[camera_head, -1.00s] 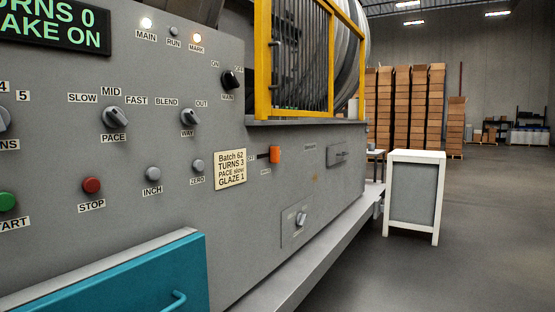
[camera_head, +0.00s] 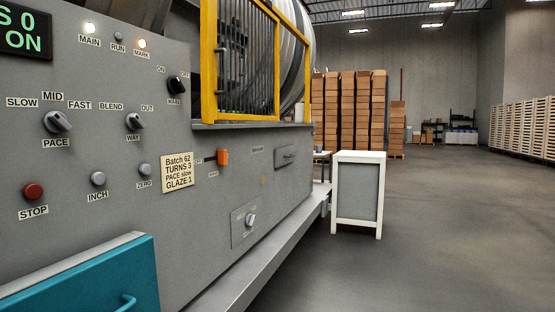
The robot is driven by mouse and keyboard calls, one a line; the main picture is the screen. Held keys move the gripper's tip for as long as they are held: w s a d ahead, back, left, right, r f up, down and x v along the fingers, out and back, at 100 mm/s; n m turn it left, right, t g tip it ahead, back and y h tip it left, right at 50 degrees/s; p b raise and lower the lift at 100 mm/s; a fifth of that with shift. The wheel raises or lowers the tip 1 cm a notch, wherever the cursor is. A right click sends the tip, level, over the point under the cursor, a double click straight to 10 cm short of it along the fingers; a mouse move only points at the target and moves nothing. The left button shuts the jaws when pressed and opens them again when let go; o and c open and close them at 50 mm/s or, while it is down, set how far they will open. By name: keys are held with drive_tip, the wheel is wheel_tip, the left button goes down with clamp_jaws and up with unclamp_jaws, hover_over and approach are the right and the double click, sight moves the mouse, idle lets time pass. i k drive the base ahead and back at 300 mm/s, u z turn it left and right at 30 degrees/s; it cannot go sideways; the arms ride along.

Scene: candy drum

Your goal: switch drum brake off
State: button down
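The grey machine front (camera_head: 110,190) fills the left side. Its display (camera_head: 25,30) is cut by the frame edge and shows "S 0" and "ON" in green. An orange handle (camera_head: 222,157) stands on the lower right of the front, just right of the "Batch 62" note (camera_head: 177,173). Small labels beside and below the handle are too small to read surely. A pale knob (camera_head: 250,219) sits on a small square plate lower down, its labels unreadable. I cannot tell for certain which control is the brake. My gripper is not in view.
Knobs for PACE (camera_head: 58,122), WAY (camera_head: 134,121) and MAIN (camera_head: 178,85) and the STOP button (camera_head: 33,191) are on the front. A teal drawer (camera_head: 75,280) and a grey ledge (camera_head: 262,265) jut out below. A white-framed stand (camera_head: 357,195) is beyond. Floor at right is clear.

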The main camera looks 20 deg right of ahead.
sight(222, 154)
drive_tip(key=z, duration=0.8)
drive_tip(key=k, duration=1.1)
drive_tip(key=z, duration=0.6)
drive_tip(key=i, duration=2)
drive_tip(key=u, duration=1.3)
drive_tip(key=i, duration=0.75)
drive_tip(key=u, duration=0.45)
